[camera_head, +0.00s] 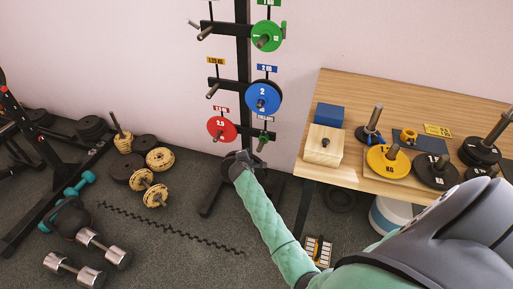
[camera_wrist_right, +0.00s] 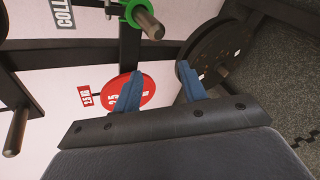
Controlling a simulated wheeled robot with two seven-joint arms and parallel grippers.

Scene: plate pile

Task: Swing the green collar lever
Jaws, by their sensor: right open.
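A small green collar (camera_head: 263,136) sits on a peg low on the weight rack, just right of the red plate. In the right wrist view the green collar (camera_wrist_right: 130,12) is around a metal peg at the top edge, partly cut off, so its lever is not clear. My right gripper (camera_head: 239,160) is below and left of the collar in the head view, at the end of my green arm. In the right wrist view the fingers of my right gripper (camera_wrist_right: 160,88) are apart with nothing gripped between them. My left gripper is not in view.
A red plate (camera_head: 221,130) and a blue plate (camera_head: 263,98) hang on the rack (camera_head: 243,60). A black plate (camera_wrist_right: 212,52) is close beside the right-hand finger in the wrist view. A wooden table (camera_head: 345,92) with plates stands right. Dumbbells (camera_head: 103,248) lie on the floor left.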

